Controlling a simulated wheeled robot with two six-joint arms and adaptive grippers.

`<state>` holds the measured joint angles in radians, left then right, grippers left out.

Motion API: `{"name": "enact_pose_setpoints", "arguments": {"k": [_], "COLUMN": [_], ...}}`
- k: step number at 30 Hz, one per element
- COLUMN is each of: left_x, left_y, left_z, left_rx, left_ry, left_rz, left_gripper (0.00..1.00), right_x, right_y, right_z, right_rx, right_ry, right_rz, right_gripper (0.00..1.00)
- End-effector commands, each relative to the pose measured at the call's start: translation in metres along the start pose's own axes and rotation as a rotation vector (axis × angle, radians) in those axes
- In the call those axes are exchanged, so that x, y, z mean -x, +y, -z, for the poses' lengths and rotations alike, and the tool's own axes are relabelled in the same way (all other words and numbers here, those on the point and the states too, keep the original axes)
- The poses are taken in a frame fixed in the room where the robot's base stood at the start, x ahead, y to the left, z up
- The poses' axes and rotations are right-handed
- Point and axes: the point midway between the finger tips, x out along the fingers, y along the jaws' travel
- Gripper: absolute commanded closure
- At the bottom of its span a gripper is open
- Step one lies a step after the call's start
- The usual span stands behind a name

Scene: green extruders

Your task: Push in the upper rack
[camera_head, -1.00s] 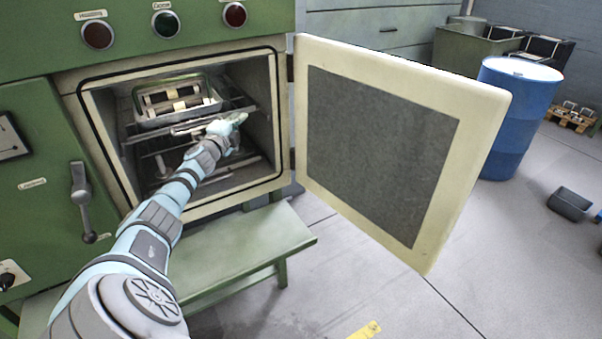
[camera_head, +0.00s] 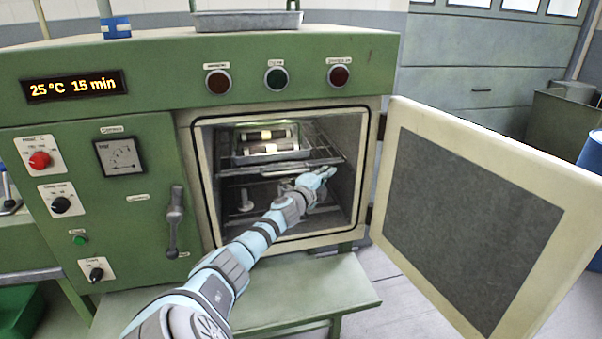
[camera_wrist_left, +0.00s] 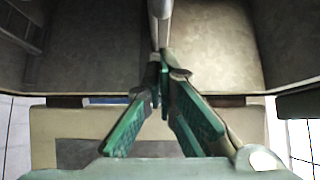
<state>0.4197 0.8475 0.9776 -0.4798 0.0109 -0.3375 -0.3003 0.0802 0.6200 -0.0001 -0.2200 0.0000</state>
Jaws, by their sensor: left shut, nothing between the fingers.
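The upper rack (camera_head: 327,157) is a wire shelf inside the open oven chamber. A metal tray (camera_head: 243,158) holding dark and pale cylinders sits on its left part. My left gripper (camera_head: 328,173) is inside the chamber opening, at the right part of the rack's front edge, shut and empty. In the left wrist view its green fingers (camera_wrist_left: 162,62) come together at the end of a grey metal bar (camera_wrist_left: 160,20); I cannot tell whether they touch it. My right gripper is out of view.
The oven door (camera_head: 480,205) stands wide open on the right. A lower rack (camera_head: 260,192) with items lies below, partly hidden by my arm. A green bench (camera_head: 330,290) stands in front. The control panel (camera_head: 115,185) is left of the chamber.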

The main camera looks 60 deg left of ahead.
Motion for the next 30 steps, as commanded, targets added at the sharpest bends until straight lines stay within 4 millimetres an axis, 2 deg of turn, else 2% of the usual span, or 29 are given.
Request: {"name": "enact_pose_setpoints", "arguments": {"k": [2,6,11,15,18,20,22,24,30], "left_x": [0.001,0.011,0.028,0.051,0.068,0.076,0.086,0.093,0.102], "left_y": [-0.003,0.003,0.005,0.009,0.004,0.002,-0.004,-0.005,-0.002], "left_z": [0.016,0.010,0.012,0.011,0.007,0.011,0.010,0.010,0.011], "left_rx": [0.003,-0.005,-0.005,-0.014,-0.022,-0.018,-0.013,-0.011,-0.001], "left_ry": [0.013,0.008,0.013,0.014,0.003,0.013,0.007,0.006,0.010], "left_rz": [0.002,0.001,-0.001,-0.003,-0.010,-0.005,-0.009,-0.006,-0.001], "left_gripper": [1.00,1.00,1.00,1.00,1.00,1.00,1.00,1.00,1.00], "right_x": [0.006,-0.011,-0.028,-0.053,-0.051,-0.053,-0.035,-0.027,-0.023], "right_y": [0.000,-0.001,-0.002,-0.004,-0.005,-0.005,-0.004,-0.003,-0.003], "right_z": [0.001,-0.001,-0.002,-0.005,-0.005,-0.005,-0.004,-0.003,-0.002], "right_rx": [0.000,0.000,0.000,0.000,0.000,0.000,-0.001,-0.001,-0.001], "right_ry": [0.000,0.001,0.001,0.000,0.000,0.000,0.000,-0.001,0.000], "right_rz": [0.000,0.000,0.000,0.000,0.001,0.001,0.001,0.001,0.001], "right_gripper": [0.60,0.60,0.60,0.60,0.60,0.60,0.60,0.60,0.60]}}
